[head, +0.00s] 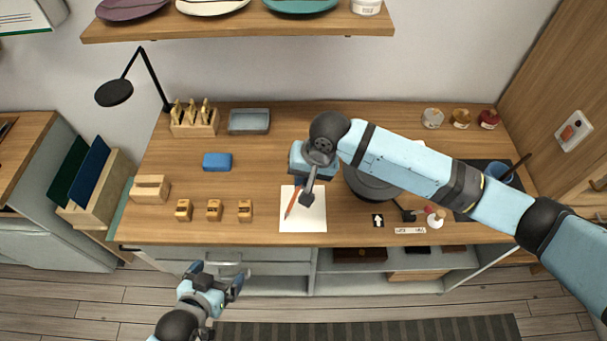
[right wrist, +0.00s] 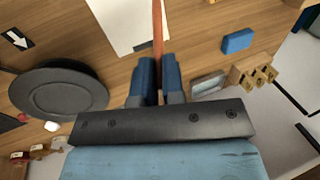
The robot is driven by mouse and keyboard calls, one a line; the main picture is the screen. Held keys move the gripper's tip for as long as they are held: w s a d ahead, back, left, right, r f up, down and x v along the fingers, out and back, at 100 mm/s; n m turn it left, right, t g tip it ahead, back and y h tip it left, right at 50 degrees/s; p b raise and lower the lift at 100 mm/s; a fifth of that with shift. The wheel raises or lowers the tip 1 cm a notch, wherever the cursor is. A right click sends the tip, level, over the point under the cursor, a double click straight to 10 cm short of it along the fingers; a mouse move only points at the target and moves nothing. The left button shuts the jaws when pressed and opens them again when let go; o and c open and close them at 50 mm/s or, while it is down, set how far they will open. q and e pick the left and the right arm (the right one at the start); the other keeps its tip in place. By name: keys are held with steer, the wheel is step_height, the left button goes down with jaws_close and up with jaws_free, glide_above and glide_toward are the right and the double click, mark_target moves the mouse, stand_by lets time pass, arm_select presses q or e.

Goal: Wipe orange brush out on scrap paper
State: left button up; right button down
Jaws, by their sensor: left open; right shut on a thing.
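The orange brush (head: 291,205) is held in my right gripper (head: 303,187). It slants down over the white scrap paper (head: 312,219) at the front middle of the bench. I cannot tell whether its tip touches the paper. In the right wrist view the blue fingers (right wrist: 158,78) are shut on the brush (right wrist: 158,32), and the scrap paper (right wrist: 122,24) lies beyond, beside the brush. Part of the paper is hidden by my gripper in the head view. My left gripper (head: 217,274) is open and empty, low in front of the bench.
A dark round plate-like thing (head: 368,187) is right of the paper, partly behind my right arm. Several small wooden blocks (head: 214,210) and a blue block (head: 217,162) are to the left. A grey tray (head: 249,121) and wooden rack (head: 194,124) stand behind.

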steer(key=shift+f, duration=1.25)
